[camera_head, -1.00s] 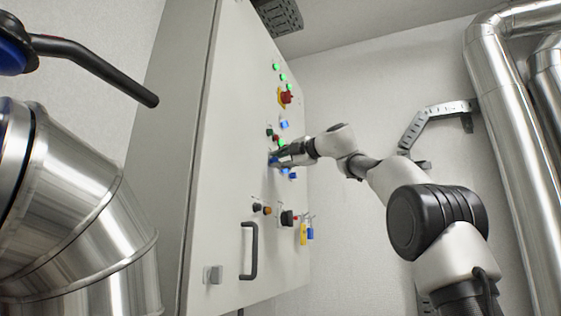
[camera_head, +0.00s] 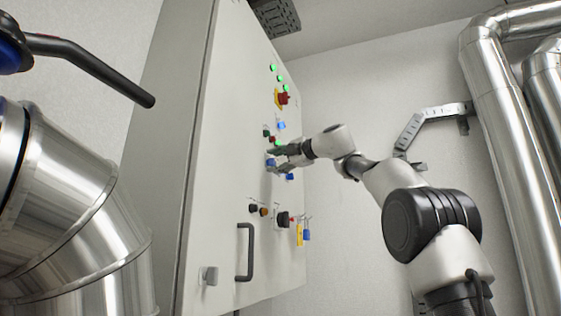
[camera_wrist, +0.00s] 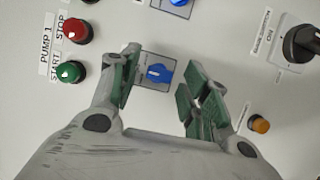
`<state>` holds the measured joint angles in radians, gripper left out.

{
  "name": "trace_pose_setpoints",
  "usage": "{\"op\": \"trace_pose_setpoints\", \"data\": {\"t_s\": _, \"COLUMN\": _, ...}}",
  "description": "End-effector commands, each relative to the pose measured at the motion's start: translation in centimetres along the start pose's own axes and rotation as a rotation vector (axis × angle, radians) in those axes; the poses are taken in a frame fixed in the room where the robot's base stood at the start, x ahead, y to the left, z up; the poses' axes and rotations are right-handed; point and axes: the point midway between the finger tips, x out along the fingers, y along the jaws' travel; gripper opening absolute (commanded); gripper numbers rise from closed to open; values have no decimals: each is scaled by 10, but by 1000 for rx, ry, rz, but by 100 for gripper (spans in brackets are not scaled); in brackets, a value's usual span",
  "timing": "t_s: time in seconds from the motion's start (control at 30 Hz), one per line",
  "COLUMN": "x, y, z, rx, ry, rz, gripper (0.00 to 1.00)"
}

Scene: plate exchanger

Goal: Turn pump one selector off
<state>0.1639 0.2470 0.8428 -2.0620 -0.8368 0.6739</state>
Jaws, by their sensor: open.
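The selector is a blue knob (camera_wrist: 158,73) on a pale square plate, close to the PUMP 1 label in the wrist view. My gripper (camera_wrist: 160,75) is open, with its green-padded fingers on either side of the knob. A gap shows between the knob and each finger, and I cannot tell how deep the fingertips reach.
A red stop button (camera_wrist: 75,30) and a green start button (camera_wrist: 71,72) sit left of the gripper. Another blue selector (camera_wrist: 178,3) is above. A black main switch (camera_wrist: 302,43) is at the right. The cabinet handle (camera_head: 245,252) projects below.

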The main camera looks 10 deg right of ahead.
Motion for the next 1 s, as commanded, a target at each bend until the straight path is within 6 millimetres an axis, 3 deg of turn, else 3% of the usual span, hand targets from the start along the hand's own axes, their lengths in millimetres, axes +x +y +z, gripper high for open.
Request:
{"op": "trace_pose_setpoints", "data": {"t_s": 0.17, "x": -22, "y": 2, "z": -1, "rx": 0, "ry": -2, "rz": 1, "gripper": 46}}
{"op": "trace_pose_setpoints", "data": {"t_s": 0.4, "x": -76, "y": 1, "z": 0, "rx": 0, "ry": -4, "rz": 0, "gripper": 46}}
{"op": "trace_pose_setpoints", "data": {"t_s": 0.6, "x": -108, "y": 0, "z": 1, "rx": -1, "ry": -3, "rz": 0, "gripper": 46}}
{"op": "trace_pose_setpoints", "data": {"t_s": 1.0, "x": -119, "y": 0, "z": 0, "rx": 0, "ry": -1, "rz": 0, "gripper": 46}}
